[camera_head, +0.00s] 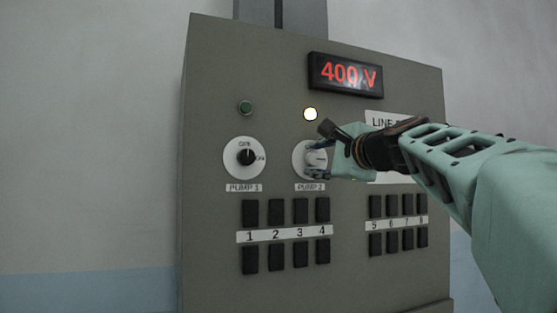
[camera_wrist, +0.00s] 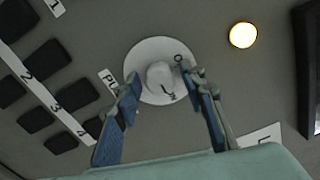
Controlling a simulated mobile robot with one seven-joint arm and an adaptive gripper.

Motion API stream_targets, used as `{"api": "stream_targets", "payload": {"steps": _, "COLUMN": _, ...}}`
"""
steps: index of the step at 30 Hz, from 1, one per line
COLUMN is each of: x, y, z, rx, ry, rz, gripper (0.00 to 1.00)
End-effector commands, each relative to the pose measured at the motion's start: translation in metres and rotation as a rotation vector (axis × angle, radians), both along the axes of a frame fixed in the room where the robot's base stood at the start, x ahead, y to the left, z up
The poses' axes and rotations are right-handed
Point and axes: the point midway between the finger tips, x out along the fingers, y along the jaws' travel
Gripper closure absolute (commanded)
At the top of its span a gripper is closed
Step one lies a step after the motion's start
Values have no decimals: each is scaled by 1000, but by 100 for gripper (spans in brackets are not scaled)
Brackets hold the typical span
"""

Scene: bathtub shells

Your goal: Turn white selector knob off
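The white selector knob (camera_head: 317,158) sits on a round white dial plate above the PUMP 2 label on the grey panel. In the wrist view the knob (camera_wrist: 160,74) is near the middle of its plate, with small markings beside it. My gripper (camera_head: 321,152) is at the knob, coming from the right and covering part of the plate. In the wrist view my gripper (camera_wrist: 163,82) has its two blue-padded fingers apart, one on each side of the knob. Gaps show between the fingers and the knob; contact is not visible.
A lit lamp (camera_head: 310,114) is above the knob and a dark green lamp (camera_head: 245,107) is to the left. A black knob (camera_head: 246,157) is at PUMP 1. Numbered black switches (camera_head: 274,211) lie below. A display (camera_head: 345,74) reads 400 V.

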Motion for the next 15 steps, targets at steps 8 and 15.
{"api": "stream_targets", "payload": {"steps": 8, "x": 0, "y": 0, "z": 0, "rx": 0, "ry": 0, "rz": 0, "gripper": 96}}
{"api": "stream_targets", "payload": {"steps": 15, "x": 0, "y": 0, "z": -1, "rx": -14, "ry": -5, "rz": 0, "gripper": 99}}
